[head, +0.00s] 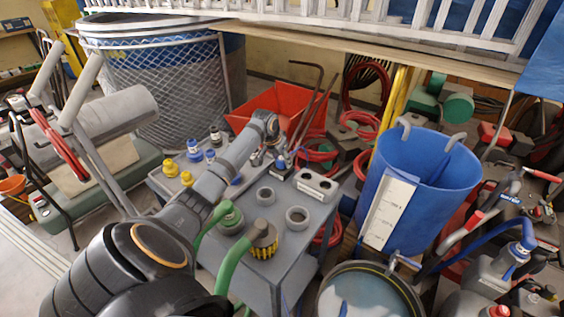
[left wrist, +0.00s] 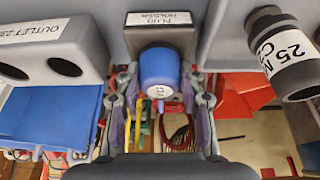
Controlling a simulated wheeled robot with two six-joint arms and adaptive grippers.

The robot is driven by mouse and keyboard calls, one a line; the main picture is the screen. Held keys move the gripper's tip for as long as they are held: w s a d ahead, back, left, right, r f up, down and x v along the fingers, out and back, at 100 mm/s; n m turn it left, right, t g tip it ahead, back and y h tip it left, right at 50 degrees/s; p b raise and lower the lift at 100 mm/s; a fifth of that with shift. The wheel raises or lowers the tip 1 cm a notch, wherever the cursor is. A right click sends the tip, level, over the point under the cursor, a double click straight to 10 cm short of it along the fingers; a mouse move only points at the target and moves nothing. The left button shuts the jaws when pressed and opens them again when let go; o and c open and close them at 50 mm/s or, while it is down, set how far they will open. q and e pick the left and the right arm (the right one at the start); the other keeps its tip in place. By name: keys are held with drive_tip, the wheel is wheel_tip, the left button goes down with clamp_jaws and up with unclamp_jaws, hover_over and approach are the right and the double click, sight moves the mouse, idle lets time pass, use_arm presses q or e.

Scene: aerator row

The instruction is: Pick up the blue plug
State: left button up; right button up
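The blue plug (left wrist: 158,68) is a short blue cylinder with a small white label on its end, in the left wrist view. It sits at a grey holder whose label (left wrist: 160,18) reads PLUG HOLDER. My left gripper (left wrist: 160,84) has its fingers apart, one on each side of the plug. Contact between the fingertips and the plug cannot be made out. In the head view my left gripper (head: 272,152) is at the far side of the grey cart (head: 256,212), by a small blue part that is partly covered. My right gripper is not in view.
A two-hole outlet block (left wrist: 50,50) and a dark coupling (left wrist: 283,52) flank the plug. The cart holds grey rings (head: 298,216), yellow fittings (head: 170,167) and a green hose (head: 232,262). A red bin (head: 262,127) is behind; a blue barrel (head: 420,190) stands right.

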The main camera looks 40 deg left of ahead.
sight(282, 158)
use_arm(q)
drive_tip(key=c, duration=0.6)
drive_tip(key=shift+o, duration=0.2)
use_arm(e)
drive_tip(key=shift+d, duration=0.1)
use_arm(q)
drive_tip(key=shift+r, duration=0.55)
drive_tip(key=v, duration=0.2)
drive_tip(key=shift+w+r, duration=0.15)
drive_tip(key=shift+r, duration=0.3)
drive_tip(key=s+d+r+b, duration=0.7)
drive_tip(key=s+d+r, duration=0.1)
drive_tip(key=s+r, duration=0.1)
drive_tip(key=shift+s+d, duration=0.2)
drive_tip(key=shift+s, duration=0.7)
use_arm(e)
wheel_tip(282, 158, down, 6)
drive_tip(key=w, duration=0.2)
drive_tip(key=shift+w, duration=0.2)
